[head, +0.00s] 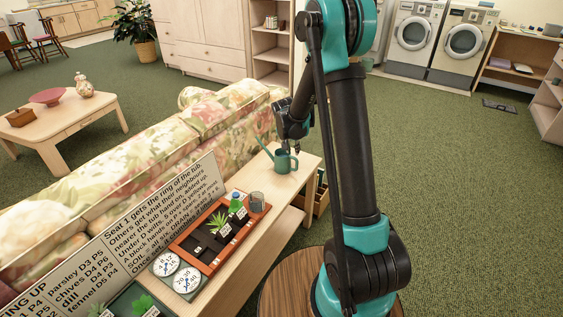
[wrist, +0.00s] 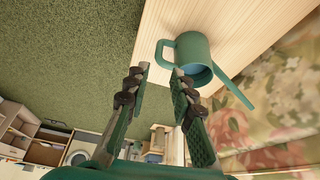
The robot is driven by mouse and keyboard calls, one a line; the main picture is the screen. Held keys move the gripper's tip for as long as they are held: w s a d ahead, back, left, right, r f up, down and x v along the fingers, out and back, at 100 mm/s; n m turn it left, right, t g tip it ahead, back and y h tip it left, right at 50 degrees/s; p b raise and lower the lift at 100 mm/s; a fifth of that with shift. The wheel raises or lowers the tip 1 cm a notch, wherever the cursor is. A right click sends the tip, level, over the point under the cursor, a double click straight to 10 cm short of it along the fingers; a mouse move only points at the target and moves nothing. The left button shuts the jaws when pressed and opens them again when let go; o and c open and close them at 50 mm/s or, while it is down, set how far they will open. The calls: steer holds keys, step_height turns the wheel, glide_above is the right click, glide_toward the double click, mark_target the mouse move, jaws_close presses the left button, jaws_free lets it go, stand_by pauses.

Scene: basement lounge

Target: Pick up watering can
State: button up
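The teal watering can (head: 281,159) stands upright near the far end of the narrow wooden console table (head: 263,222) in the head view. Its spout points up to the left and its handle is on the right. In the wrist view the watering can (wrist: 193,58) is ahead of my fingers, with its handle nearest to them. My gripper (head: 291,143) is above and beside the can in the head view. In the wrist view my gripper (wrist: 158,72) has its two fingers apart with nothing between them. The can looks apart from the fingers.
An orange-brown tray (head: 211,262) with small plants and a glass (head: 256,202) stands nearer on the table. Dials and a text board (head: 143,232) are beside it. A floral sofa (head: 130,158) runs along the left side. Green carpet is open to the right.

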mark_target(297, 168)
steer(key=x, duration=1.7)
steer(key=shift+w+f, duration=0.1)
steer(key=shift+f, duration=0.05)
jaws_close()
